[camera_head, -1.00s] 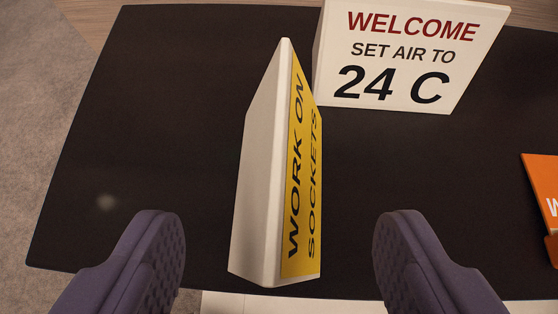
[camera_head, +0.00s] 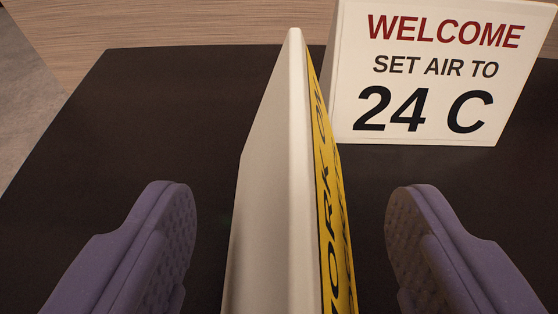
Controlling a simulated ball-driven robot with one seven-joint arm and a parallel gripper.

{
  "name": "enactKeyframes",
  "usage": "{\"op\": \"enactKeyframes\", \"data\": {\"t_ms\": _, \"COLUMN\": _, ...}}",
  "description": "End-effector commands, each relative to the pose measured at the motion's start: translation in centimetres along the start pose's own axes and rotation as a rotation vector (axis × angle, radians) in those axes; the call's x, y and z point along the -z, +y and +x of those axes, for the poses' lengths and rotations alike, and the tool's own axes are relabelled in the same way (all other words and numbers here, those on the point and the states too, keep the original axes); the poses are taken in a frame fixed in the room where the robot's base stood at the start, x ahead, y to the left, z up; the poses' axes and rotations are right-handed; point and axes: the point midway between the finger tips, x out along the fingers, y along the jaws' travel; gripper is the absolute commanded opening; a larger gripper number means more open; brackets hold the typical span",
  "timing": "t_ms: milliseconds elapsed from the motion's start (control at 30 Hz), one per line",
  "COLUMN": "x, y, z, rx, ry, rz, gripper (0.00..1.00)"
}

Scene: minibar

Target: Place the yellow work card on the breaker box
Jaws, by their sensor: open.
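The yellow work card (camera_head: 333,215) is a white, tent-like or wedge-shaped stand with a yellow face and black lettering, partly readable as "WORK". It stands on the dark surface in the middle of the view, its yellow face turned to the right. Its near lower part is cut off by the bottom edge. My gripper (camera_head: 291,235) is open, with one purple finger on each side of the card. Both fingers are apart from it, with gaps left and right. I see no breaker box.
A white sign (camera_head: 432,75) reading "WELCOME SET AIR TO 24 C" stands behind the card to the right. The dark tabletop (camera_head: 160,130) is bare on the left. A wood-grain panel (camera_head: 190,22) lies beyond its far edge.

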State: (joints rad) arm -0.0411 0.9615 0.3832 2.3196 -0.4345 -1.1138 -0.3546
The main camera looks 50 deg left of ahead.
Motion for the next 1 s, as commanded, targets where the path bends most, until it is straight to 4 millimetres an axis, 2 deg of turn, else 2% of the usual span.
{"op": "enactKeyframes", "data": {"t_ms": 100, "x": -0.08, "y": 0.02, "z": 0.99, "rx": -0.001, "ry": 0.0, "rz": 0.001, "gripper": 0.7}}
{"op": "enactKeyframes", "data": {"t_ms": 300, "x": 0.01, "y": 0.03, "z": 1.03, "rx": -0.001, "ry": -0.001, "rz": 0.002, "gripper": 0.7}}
{"op": "enactKeyframes", "data": {"t_ms": 367, "x": 0.01, "y": 0.03, "z": 1.02, "rx": -0.001, "ry": -0.001, "rz": 0.001, "gripper": 0.58}}
{"op": "enactKeyframes", "data": {"t_ms": 567, "x": 0.01, "y": 0.03, "z": 1.01, "rx": -0.001, "ry": -0.001, "rz": 0.001, "gripper": 0.12}}
{"op": "enactKeyframes", "data": {"t_ms": 667, "x": 0.02, "y": 0.03, "z": 1.0, "rx": -0.001, "ry": -0.001, "rz": 0.001, "gripper": 0.11}}
{"op": "enactKeyframes", "data": {"t_ms": 700, "x": 0.02, "y": 0.03, "z": 1.0, "rx": -0.001, "ry": -0.001, "rz": 0.001, "gripper": 0.07}}
{"op": "enactKeyframes", "data": {"t_ms": 1000, "x": 0.52, "y": 0.05, "z": 0.81, "rx": -0.001, "ry": 0.0, "rz": 0.001, "gripper": 0.06}}
